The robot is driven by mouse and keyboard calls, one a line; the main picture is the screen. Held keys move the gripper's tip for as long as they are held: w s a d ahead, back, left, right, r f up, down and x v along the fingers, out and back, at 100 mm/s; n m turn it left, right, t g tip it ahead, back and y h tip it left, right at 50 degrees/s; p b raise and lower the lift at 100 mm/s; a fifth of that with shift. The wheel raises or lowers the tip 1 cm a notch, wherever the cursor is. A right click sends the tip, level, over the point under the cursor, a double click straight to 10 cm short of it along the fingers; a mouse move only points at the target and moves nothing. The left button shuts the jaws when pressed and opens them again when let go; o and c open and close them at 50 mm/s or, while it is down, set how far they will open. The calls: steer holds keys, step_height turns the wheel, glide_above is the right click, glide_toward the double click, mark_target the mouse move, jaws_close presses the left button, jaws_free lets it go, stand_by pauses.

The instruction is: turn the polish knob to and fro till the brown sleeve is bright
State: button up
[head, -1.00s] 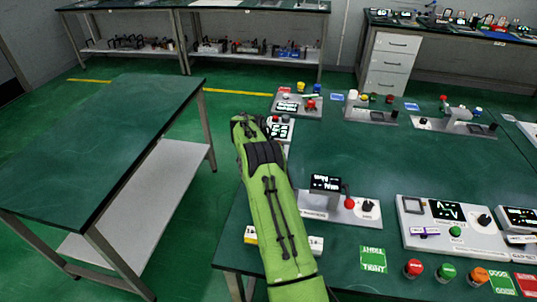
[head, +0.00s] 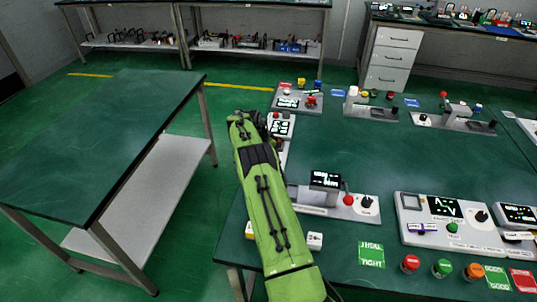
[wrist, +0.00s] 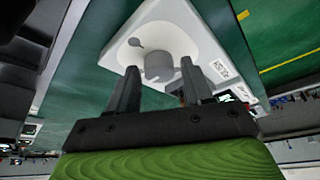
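In the wrist view a grey round knob (wrist: 158,66) stands on a white-topped station (wrist: 186,18). I cannot make out the brown sleeve in either view. In the head view my green arm hides the gripper.
In the head view a station with a display (head: 281,127) is at the bench's left edge, beside my arm. Another display station (head: 326,181) stands right of the arm. An empty green-topped table (head: 105,135) is to the left. The bench's middle is clear.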

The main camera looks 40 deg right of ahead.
steer(key=shift+o, duration=0.6)
steer(key=p+v, duration=0.2)
steer(key=v, duration=1.3)
steer(key=shift+r, duration=0.35)
